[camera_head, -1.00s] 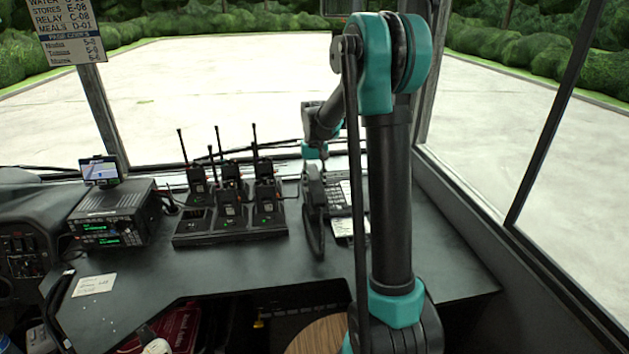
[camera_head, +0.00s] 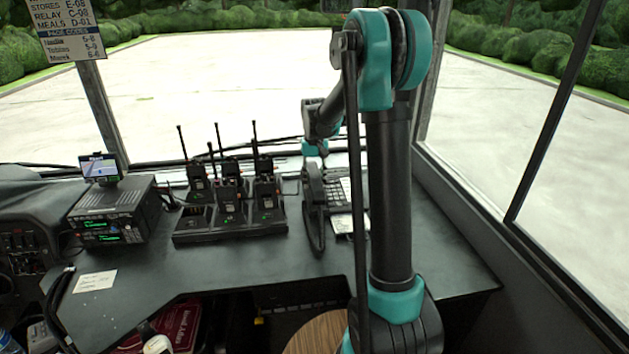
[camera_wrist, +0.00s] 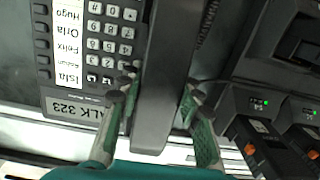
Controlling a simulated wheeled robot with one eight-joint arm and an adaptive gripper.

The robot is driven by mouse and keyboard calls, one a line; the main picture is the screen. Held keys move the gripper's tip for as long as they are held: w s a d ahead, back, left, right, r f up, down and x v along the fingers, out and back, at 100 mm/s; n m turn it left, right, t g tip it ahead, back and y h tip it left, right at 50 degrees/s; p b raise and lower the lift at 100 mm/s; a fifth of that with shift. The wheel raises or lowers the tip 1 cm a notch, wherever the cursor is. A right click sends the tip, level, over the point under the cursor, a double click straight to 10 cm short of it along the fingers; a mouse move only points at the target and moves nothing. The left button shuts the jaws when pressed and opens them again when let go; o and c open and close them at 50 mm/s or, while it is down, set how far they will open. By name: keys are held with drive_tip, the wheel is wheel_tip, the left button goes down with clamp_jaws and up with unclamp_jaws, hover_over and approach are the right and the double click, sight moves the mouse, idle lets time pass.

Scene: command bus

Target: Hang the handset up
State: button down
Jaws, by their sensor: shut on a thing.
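The phone's keypad and name labels (camera_wrist: 85,50) lie just left of the handset there. The handset hides the part of the phone beneath it. I cannot tell whether it touches the cradle. In the head view my gripper is mostly hidden behind the handset.
A charger rack (camera_head: 230,230) with several walkie-talkies stands close left of the phone. A radio unit (camera_head: 112,215) with a small screen is farther left. A white card (camera_head: 95,281) lies on the dash. The windscreen is behind, and the dash front right is clear.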

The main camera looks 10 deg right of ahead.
drive_tip(key=c, duration=1)
unclamp_jaws()
drive_tip(key=shift+o, duration=0.2)
